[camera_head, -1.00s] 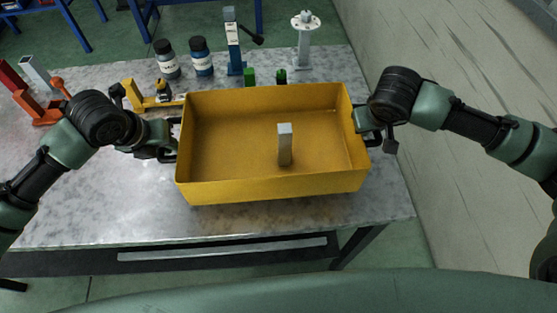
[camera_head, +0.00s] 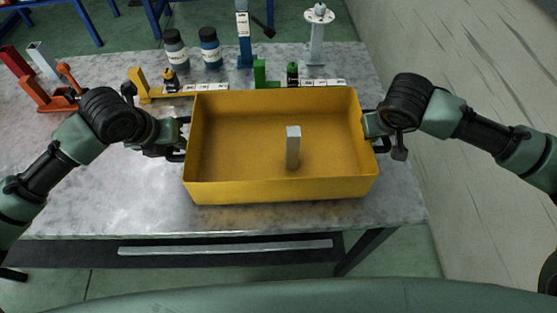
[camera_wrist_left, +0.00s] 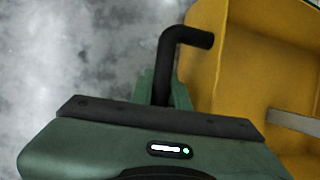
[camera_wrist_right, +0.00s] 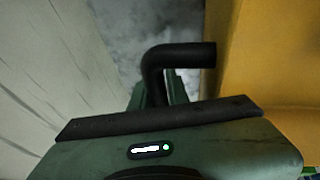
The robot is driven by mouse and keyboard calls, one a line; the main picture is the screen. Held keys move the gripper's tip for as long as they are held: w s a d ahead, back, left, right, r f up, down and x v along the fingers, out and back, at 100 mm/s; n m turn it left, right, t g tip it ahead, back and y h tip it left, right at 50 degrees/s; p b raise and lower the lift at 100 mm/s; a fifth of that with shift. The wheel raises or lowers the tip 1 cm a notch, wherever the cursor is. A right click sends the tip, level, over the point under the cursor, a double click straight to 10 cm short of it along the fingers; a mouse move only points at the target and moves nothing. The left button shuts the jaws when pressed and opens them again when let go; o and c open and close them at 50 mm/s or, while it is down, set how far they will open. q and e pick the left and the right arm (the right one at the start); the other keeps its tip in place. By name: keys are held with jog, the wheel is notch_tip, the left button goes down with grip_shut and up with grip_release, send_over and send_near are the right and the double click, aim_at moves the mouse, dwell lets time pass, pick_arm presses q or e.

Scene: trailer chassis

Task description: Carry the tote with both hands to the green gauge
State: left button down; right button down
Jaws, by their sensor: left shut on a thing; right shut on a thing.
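The yellow tote (camera_head: 280,190) is an open box between my two hands, in front of the green gauge. A pale upright block (camera_head: 293,148) stands inside it. My left gripper (camera_head: 182,140) is shut on the black handle at the tote's left side, which shows in the left wrist view (camera_wrist_left: 185,38). My right gripper (camera_head: 376,130) is shut on the handle at its right side, seen in the right wrist view (camera_wrist_right: 180,52). The green gauge (camera_head: 260,74) is behind the tote's back rim, its lower part partly hidden. Whether the tote touches the table is unclear.
The grey table (camera_head: 110,205) is clear at the left front. A yellow gauge (camera_head: 140,86) lies behind left, an orange one (camera_head: 45,98) farther left. Dark bottles (camera_head: 176,50), a blue stand (camera_head: 244,45) and a white-topped post (camera_head: 318,35) stand behind. A wall is at right.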

pick_arm(q)
jog(key=shift+a+f+b, duration=0.1)
jog(key=shift+f+b, duration=0.4)
jog(key=shift+f, duration=0.2)
pick_arm(e)
jog(key=shift+f, duration=0.65)
pick_arm(q)
jog(key=c, duration=1.4)
grip_release()
pick_arm(e)
jog(key=c, duration=1.4)
grip_release()
jog(key=shift+r, duration=0.1)
pick_arm(q)
jog(key=shift+o, duration=0.2)
jog(key=shift+r, duration=0.1)
pick_arm(e)
jog(key=shift+o, duration=0.2)
pick_arm(q)
jog(key=v, duration=1.2)
pick_arm(e)
jog(key=v, duration=1.2)
jog(key=shift+s, duration=0.15)
